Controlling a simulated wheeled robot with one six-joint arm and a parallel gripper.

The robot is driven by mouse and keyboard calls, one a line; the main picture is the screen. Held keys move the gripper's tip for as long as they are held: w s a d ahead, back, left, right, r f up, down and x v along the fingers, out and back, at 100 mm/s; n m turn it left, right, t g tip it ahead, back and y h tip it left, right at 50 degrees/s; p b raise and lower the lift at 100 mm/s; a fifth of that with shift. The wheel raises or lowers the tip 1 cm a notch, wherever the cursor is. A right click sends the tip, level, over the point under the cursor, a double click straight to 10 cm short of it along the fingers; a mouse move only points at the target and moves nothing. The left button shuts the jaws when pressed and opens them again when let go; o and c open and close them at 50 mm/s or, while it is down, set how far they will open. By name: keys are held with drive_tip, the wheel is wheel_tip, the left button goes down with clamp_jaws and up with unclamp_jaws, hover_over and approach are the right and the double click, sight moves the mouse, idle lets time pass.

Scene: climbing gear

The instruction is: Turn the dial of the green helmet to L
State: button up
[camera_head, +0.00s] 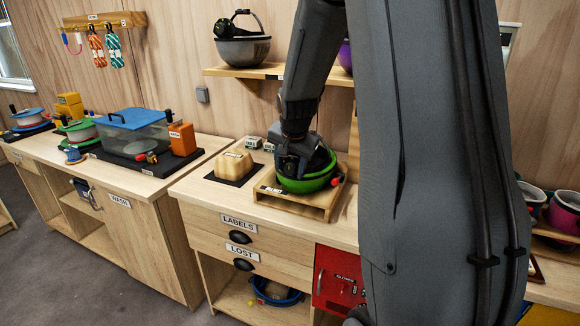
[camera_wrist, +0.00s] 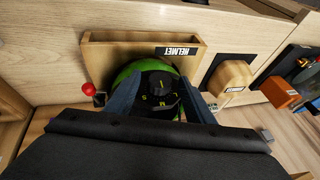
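The green helmet (camera_head: 305,184) sits upside down in a wooden tray labelled HELMET (camera_wrist: 96,52) on the bench. In the wrist view the green shell (camera_wrist: 128,72) shows behind a black dial (camera_wrist: 161,91) with a raised knob and small yellow marks. The marks are too small to read surely, so I cannot tell which size the knob points to. My gripper (camera_wrist: 161,80) is open, with one finger on each side of the dial knob and a visible gap to it. In the head view my gripper (camera_head: 300,152) reaches down into the helmet and hides the dial.
A tan block (camera_head: 233,163) on a black mat stands left of the tray. A red ball (camera_wrist: 88,89) is at the tray's side. A shelf (camera_head: 265,71) with a grey helmet (camera_head: 242,47) is above. A clear bin with a blue lid (camera_head: 135,118) stands on the left bench.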

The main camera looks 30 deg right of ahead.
drive_tip(key=c, duration=1)
drive_tip(key=shift+w+a+g+b, duration=0.15)
drive_tip(key=shift+g+b, duration=0.15)
drive_tip(key=shift+b, duration=0.3)
drive_tip(key=g+h+b, duration=0.1)
drive_tip(key=b, duration=0.1)
drive_tip(key=n+g+h+b, duration=0.1)
drive_tip(key=b, duration=0.1)
drive_tip(key=shift+w+a+f+g+h+b, duration=0.2)
drive_tip(key=shift+w+g+h+b, duration=0.1)
drive_tip(key=shift+w+g+h, duration=0.1)
drive_tip(key=g+h, duration=0.1)
drive_tip(key=g+h+b, duration=0.1)
drive_tip(key=shift+w+a+n+g+b, duration=0.2)
drive_tip(key=shift+n+g+b, duration=0.1)
drive_tip(key=shift+n, duration=0.1)
drive_tip(key=shift+a+f+n+g+h+b, duration=0.1)
drive_tip(key=shift+n+g+h+b, duration=0.35)
drive_tip(key=shift+g+h, duration=0.85)
drive_tip(key=o, duration=1.1)
